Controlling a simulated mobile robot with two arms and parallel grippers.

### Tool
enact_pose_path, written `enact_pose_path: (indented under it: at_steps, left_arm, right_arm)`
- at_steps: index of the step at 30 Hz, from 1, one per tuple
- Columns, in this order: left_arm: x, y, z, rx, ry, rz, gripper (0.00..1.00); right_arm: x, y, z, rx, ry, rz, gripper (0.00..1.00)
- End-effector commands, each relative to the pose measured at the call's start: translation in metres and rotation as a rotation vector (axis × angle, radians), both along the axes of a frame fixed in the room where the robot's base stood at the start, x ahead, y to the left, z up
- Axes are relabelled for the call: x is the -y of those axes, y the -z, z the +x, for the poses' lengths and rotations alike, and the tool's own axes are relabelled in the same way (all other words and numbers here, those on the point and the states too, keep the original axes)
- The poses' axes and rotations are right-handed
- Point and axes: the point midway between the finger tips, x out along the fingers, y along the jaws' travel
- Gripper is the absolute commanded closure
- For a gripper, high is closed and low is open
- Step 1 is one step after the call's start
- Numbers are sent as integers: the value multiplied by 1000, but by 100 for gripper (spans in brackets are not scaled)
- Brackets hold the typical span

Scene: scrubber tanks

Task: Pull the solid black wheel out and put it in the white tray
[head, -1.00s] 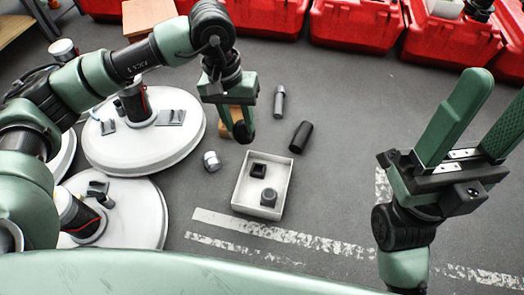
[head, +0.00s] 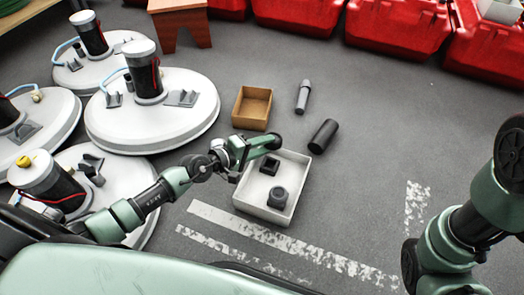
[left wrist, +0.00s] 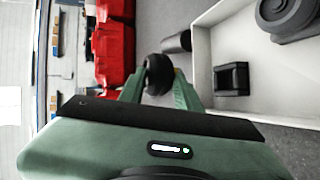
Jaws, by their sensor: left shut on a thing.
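My left gripper (head: 262,144) is shut on the solid black wheel (head: 275,141). In the left wrist view the wheel (left wrist: 157,75) sits between the fingertips. The white tray (head: 243,200) stands on the floor; in the head view the wheel shows at its far rim. In the left wrist view the tray wall (left wrist: 201,65) is just right of the wheel. I cannot tell the wheel's height above the rim. The tray holds a small black square part (head: 270,166) and a dark round-topped part (head: 278,197). My right gripper is out of view.
An open brown box (head: 237,108) stands behind the tray. A black cylinder (head: 323,136) and a grey bottle-like piece (head: 303,97) lie to its right. White round tank lids (head: 150,125) fill the left. Red crates (head: 398,22) line the back. The floor right of the tray is clear.

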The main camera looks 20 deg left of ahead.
Motion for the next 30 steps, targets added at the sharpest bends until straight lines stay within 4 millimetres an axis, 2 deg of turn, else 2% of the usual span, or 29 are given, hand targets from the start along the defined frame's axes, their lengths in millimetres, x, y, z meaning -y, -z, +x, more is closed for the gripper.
enact_pose_path:
  at_steps: [8,24,30]
  left_arm:
    - [-5,13,-1,9,-18,-6,100]
    - [-4,65,-1,9,-16,-5,100]
    - [-4,78,-1,9,-16,-6,100]
  right_arm:
    - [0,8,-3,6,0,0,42]
    - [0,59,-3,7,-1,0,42]
    - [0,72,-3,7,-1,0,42]
